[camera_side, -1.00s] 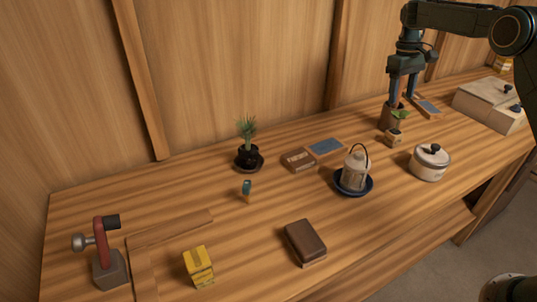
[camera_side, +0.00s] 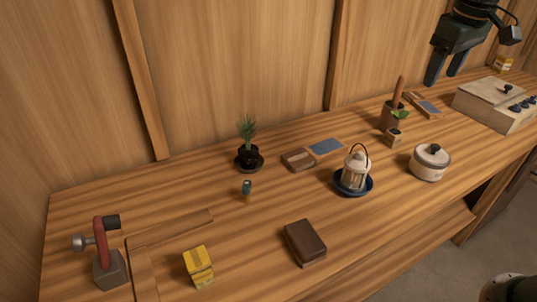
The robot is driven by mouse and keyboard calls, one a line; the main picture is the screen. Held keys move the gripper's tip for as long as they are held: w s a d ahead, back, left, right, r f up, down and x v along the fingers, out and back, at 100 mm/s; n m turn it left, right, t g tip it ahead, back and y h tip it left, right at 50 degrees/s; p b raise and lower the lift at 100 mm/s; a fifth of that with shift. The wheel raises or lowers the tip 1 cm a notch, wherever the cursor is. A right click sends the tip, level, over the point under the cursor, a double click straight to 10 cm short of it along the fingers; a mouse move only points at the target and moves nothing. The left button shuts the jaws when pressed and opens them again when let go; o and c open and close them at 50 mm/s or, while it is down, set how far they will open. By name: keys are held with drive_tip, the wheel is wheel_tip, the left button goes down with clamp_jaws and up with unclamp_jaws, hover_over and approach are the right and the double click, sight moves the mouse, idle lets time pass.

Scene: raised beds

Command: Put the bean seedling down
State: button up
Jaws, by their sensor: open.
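The bean seedling (camera_side: 399,117) shows green leaves above a small, light brown pot (camera_side: 393,136). It stands upright on the wooden bench, just in front of a taller brown pot (camera_side: 388,117) with a brown stick-like handle (camera_side: 398,90) rising from it. I cannot tell whether the two pots touch. My gripper (camera_side: 442,78) is open and empty. It hangs in the air above and to the right of the seedling, clear of it.
A lidded pot (camera_side: 429,164) stands in front and to the right. A lantern (camera_side: 355,168) on a blue dish (camera_side: 341,185) is to the left. A boxy appliance with knobs (camera_side: 481,104) stands at the far right. Open bench (camera_side: 380,235) lies in front.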

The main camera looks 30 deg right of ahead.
drive_tip(key=s+a+f+t, duration=0.1)
drive_tip(key=s+a, duration=0.2)
drive_tip(key=s, duration=0.3)
drive_tip(key=s+a+f+t+y, duration=0.1)
drive_tip(key=s+a+f, duration=0.1)
drive_tip(key=s, duration=0.5)
drive_tip(key=s+a+f+t, duration=0.1)
drive_tip(key=s+a+f, duration=0.1)
drive_tip(key=s, duration=0.4)
drive_tip(key=shift+s+a+t, duration=0.25)
drive_tip(key=shift+a+t, duration=0.05)
drive_tip(key=shift+a, duration=0.5)
drive_tip(key=shift+c, duration=1.7)
drive_tip(key=shift+w, duration=0.15)
